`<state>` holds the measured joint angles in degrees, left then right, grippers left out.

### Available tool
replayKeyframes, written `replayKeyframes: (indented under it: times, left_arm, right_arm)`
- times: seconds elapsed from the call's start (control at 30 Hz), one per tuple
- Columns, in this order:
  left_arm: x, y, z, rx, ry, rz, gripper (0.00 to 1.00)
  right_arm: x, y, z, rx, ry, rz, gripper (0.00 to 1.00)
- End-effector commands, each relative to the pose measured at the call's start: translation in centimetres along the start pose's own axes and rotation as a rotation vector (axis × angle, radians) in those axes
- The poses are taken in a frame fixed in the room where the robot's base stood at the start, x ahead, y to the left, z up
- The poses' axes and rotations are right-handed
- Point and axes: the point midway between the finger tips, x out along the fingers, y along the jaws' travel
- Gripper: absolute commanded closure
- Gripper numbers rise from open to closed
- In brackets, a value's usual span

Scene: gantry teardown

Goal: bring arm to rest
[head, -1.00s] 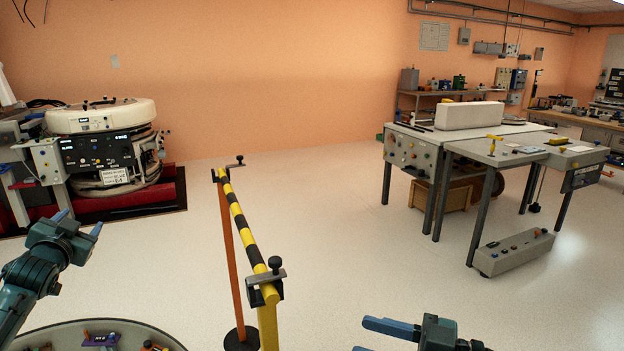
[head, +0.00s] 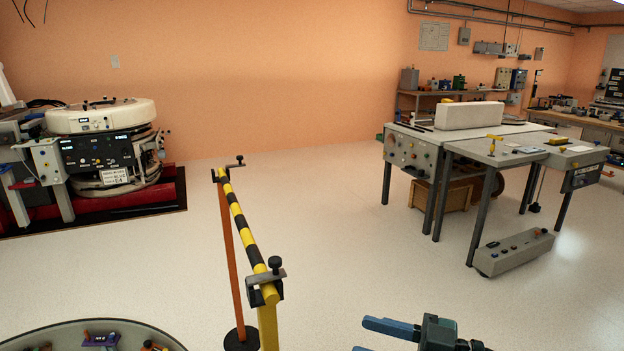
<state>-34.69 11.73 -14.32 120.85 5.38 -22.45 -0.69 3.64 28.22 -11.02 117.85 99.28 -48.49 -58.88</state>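My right gripper (head: 376,338) is at the bottom edge, right of centre. Its blue fingers are spread apart, with nothing seen between them; the lower finger is partly cut off by the picture edge. My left arm and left gripper are outside the head view.
A striped yellow-black barrier bar (head: 245,230) with clamps stands near the middle, close in front. A round table (head: 60,332) with small parts is at bottom left. A machine (head: 100,150) stands on a red base at left. A grey workbench (head: 470,135) is at right. Open floor lies between.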

Motion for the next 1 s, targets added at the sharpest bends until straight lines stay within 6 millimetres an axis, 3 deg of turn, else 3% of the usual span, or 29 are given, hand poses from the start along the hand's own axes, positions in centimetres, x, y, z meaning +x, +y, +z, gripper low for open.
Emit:
replayKeyframes:
  times: [0.1,0.47,0.7,0.9,0.97,1.0]
  left_arm:
    - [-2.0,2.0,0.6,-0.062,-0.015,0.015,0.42]
    - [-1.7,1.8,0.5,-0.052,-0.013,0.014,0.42]
    - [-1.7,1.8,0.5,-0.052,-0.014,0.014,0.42]
    - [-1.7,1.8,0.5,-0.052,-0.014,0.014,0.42]
    - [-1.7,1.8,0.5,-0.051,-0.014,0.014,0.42]
    - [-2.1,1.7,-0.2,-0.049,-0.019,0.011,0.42]
  right_arm:
    - [0.1,-0.1,0.8,0.015,-0.013,0.014,0.57]
    - [-0.8,-1.5,11.6,0.209,-0.222,0.317,0.57]
    - [-3.9,-4.9,18.9,0.315,-0.352,0.604,0.57]
    - [-6.6,-8.3,21.8,0.335,-0.407,0.78,0.57]
    - [-7.3,-9.3,22.2,0.332,-0.418,0.82,0.57]
    - [-7.6,-9.5,21.4,0.327,-0.426,0.838,0.57]
